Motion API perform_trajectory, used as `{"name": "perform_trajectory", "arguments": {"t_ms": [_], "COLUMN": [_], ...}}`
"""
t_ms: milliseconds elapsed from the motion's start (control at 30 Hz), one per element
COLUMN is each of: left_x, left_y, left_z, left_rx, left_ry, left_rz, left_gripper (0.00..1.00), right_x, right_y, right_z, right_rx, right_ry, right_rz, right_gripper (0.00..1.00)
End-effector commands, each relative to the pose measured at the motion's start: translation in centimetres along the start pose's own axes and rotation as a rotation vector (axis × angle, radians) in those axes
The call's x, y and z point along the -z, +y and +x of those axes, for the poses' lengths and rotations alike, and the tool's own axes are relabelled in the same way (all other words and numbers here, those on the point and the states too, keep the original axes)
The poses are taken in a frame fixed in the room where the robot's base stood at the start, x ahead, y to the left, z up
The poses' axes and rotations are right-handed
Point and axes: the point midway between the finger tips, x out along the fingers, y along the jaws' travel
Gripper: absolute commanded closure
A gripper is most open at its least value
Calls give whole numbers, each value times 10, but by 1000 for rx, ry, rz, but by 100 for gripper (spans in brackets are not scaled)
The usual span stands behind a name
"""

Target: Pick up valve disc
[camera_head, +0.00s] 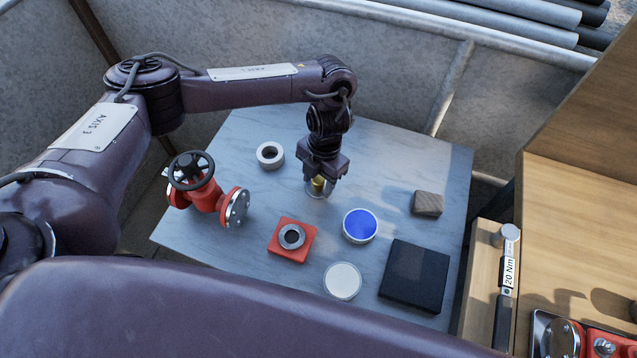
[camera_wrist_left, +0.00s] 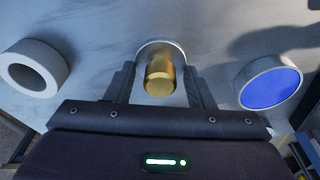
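A brass plug-like piece (camera_head: 318,182), which could be the valve disc, stands upright in a round silver-rimmed holder or base on the table. In the left wrist view the brass piece (camera_wrist_left: 160,76) shows between the two fingers of my left gripper (camera_wrist_left: 160,88). There is a gap on each side of it, so the gripper is open around it and not touching. In the head view my left gripper (camera_head: 320,178) points down over the piece and hides part of it. My right gripper is not in view.
On the grey table (camera_head: 210,240) are a red handwheel valve (camera_head: 207,190), a grey ring (camera_head: 270,155), a red block with a metal ring (camera_head: 291,238), a blue-topped dish (camera_head: 360,225), a white disc (camera_head: 342,280), a black pad (camera_head: 415,275) and a wooden block (camera_head: 427,203). A torque wrench (camera_head: 507,270) lies right.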

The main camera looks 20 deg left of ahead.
Motion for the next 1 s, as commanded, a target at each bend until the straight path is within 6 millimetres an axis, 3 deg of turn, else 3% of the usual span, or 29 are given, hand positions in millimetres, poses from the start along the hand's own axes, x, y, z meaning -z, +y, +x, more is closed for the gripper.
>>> {"name": "perform_trajectory", "arguments": {"t_ms": [33, 133, 367, 567, 733, 1000], "left_x": [0, 0, 0, 1, 4, 17], "left_y": [0, 0, 0, 0, 1, 1], "left_z": [0, 0, -1, -14, -48, -126], "left_rx": [0, 0, 0, 0, -4, -5], "left_ry": [0, 0, -1, -4, -9, -7], "left_rz": [0, 0, 0, 2, 4, 2], "left_gripper": [65, 78, 78, 78, 78, 78], "right_x": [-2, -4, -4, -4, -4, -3], "right_y": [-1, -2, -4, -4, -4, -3], "right_z": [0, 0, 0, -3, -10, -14], "right_rx": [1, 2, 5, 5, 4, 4], "right_ry": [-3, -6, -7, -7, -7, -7], "right_rz": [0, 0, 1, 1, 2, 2], "right_gripper": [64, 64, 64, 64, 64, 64]}}
